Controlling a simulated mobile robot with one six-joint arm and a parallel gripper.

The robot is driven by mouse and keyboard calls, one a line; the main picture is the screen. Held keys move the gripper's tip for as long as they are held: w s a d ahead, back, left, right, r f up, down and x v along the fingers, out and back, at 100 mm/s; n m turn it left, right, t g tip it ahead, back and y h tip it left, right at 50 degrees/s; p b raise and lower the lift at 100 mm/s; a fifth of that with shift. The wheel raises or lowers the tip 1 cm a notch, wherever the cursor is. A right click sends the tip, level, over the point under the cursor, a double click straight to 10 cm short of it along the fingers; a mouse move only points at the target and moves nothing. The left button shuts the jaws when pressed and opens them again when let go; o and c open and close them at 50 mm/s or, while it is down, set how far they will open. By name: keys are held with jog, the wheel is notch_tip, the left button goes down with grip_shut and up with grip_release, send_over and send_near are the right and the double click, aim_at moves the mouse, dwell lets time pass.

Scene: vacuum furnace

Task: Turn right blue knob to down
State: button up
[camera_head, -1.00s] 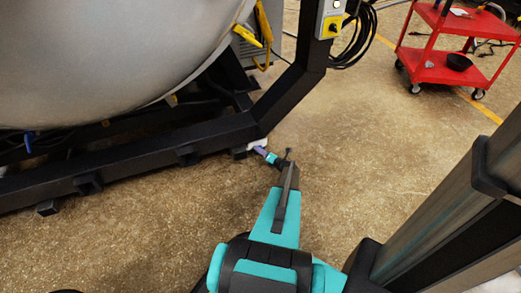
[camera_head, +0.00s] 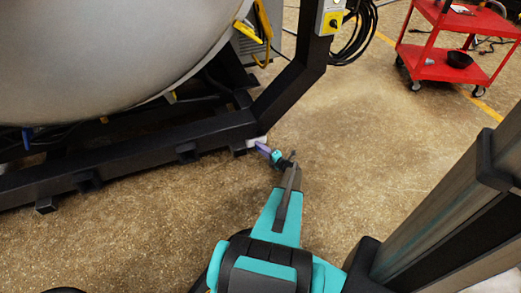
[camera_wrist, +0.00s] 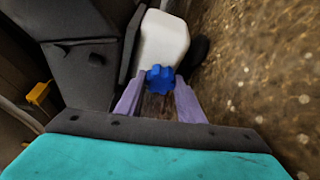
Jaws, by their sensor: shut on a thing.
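A blue lobed knob (camera_wrist: 160,79) sits at the front of a white block (camera_wrist: 162,45) in the wrist view. My gripper (camera_wrist: 158,82) has its two purple fingers on either side of the knob and is shut on it. In the head view my gripper (camera_head: 264,149) is low at the right end of the black furnace frame, beside the white block (camera_head: 257,141). The knob is hidden there. The knob's pointing direction cannot be told.
Another blue knob (camera_head: 26,138) shows under the grey furnace vessel (camera_head: 110,45) at left. The black frame (camera_head: 125,158) runs close beside my gripper. A control box (camera_head: 331,20) is on the post above. A red cart (camera_head: 445,60) stands far right. The middle floor is clear.

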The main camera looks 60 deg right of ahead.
jog(key=shift+w+a, duration=0.1)
jog(key=shift+a, duration=0.1)
jog(key=o, duration=1.1)
jog(key=shift+d, duration=0.1)
jog(key=shift+c, duration=0.2)
jog(key=p+v, duration=0.3)
jog(key=v, duration=0.9)
jog(key=shift+r, duration=0.1)
jog(key=shift+v, duration=0.95)
